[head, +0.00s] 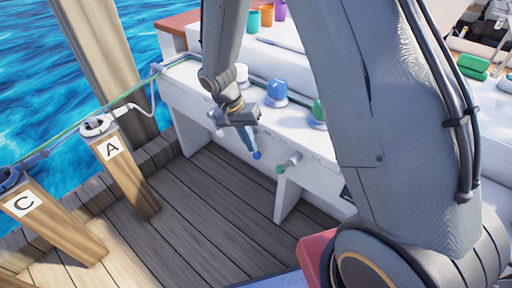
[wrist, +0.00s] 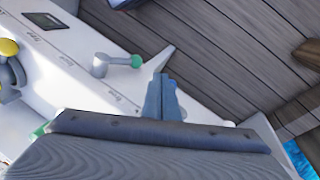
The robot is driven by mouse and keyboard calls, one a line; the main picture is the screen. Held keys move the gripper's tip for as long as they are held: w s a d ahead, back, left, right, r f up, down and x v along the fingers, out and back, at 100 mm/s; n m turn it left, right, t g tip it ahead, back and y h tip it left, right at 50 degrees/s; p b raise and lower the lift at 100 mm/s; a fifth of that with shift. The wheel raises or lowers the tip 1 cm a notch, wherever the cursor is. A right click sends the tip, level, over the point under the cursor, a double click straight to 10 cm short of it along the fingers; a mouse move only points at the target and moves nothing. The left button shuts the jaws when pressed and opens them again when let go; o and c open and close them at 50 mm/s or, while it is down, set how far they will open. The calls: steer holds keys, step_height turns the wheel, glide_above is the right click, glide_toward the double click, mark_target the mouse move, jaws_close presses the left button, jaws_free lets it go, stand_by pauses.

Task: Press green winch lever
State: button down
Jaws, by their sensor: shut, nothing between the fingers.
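The green winch lever is a short grey lever with a green knob on the white bench's front face. Its knob (head: 281,169) shows in the head view, right of and a little below my gripper (head: 249,136). In the wrist view the green-tipped lever (wrist: 136,61) lies just left of and above the shut fingertips (wrist: 161,82), with a visible gap in the picture. My gripper is shut and empty, tilted downward in front of the bench. A blue knob (head: 257,155) shows right at the fingertips in the head view; whether they touch is unclear.
Blue (head: 276,90) and green (head: 318,110) winches stand on the white bench (head: 182,97). A white-tipped lever (head: 219,132) is left of my gripper. A yellow-topped winch (wrist: 8,48) shows in the wrist view. Wooden posts A (head: 130,180) and C (head: 55,225) stand left. The deck between is clear.

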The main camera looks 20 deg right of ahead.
mark_target(284, 167)
steer(key=s+d+f, duration=0.2)
steer(key=d+f, duration=0.4)
steer(key=f, duration=0.2)
steer(key=shift+f, duration=0.2)
steer(key=shift+f, duration=0.15)
